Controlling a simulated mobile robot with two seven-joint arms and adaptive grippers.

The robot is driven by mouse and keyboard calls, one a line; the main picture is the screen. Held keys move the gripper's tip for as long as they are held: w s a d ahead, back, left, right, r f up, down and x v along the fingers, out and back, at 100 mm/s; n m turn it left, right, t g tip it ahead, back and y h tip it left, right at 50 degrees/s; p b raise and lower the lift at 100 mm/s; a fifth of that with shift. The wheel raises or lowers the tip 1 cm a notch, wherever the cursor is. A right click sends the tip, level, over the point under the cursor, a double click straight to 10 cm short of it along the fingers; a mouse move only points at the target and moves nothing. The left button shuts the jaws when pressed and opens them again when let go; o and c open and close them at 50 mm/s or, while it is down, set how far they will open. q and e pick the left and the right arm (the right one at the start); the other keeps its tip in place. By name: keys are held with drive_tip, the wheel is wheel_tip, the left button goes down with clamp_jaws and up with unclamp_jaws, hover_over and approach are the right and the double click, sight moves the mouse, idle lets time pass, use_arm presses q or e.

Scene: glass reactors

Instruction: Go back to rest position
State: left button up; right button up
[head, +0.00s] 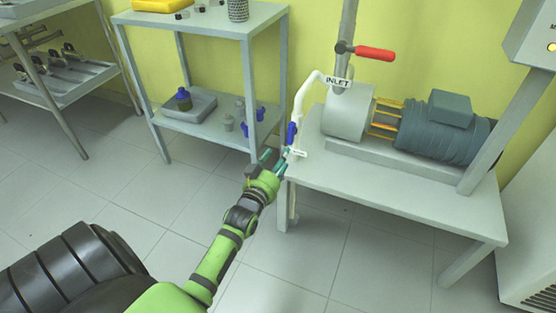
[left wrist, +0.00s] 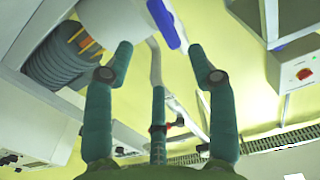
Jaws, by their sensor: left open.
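My left gripper (head: 271,159) is at the end of my green arm, near the left edge of the pump table in the head view. In the left wrist view its teal fingers (left wrist: 160,62) are spread apart with nothing between them. A blue valve handle (head: 292,134) on the white inlet pipe (head: 299,100) is just beyond the fingertips. The blue handle also shows in the left wrist view (left wrist: 164,22), above the fingertips; I cannot tell whether anything touches. My right gripper is in neither view.
The pump (head: 437,127) stands on a grey table (head: 420,193). A red lever (head: 374,54) is above it. A grey shelf (head: 207,131) with several small vessels stands to the left, and another rack (head: 68,87) is at far left. Tiled floor (head: 120,195) lies open in front.

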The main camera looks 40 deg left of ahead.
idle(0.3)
use_arm(q)
drive_tip(key=s+d+f+m+g+h, duration=0.2)
drive_tip(key=s+d+f+g, duration=0.3)
drive_tip(key=s+d, duration=0.3)
drive_tip(key=s+d+f+m+g+h, duration=0.15)
drive_tip(key=s+d+f+g, duration=0.4)
drive_tip(key=s, duration=0.55)
drive_tip(key=s+d+r+g, duration=0.1)
drive_tip(key=s+d+g, duration=0.3)
drive_tip(key=s, duration=0.5)
wheel_tip(320, 180, down, 6)
drive_tip(key=r+p, duration=0.1)
drive_tip(key=p, duration=1.1)
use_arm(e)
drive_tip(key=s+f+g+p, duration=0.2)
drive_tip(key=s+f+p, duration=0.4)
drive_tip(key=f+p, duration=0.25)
use_arm(q)
drive_tip(key=s+a+f+g+p, duration=0.2)
drive_tip(key=s+p, duration=0.6)
drive_tip(key=s, duration=1)
drive_tip(key=shift+a+f+m, duration=0.35)
drive_tip(key=shift+a+f, duration=0.2)
drive_tip(key=shift+f, duration=0.1)
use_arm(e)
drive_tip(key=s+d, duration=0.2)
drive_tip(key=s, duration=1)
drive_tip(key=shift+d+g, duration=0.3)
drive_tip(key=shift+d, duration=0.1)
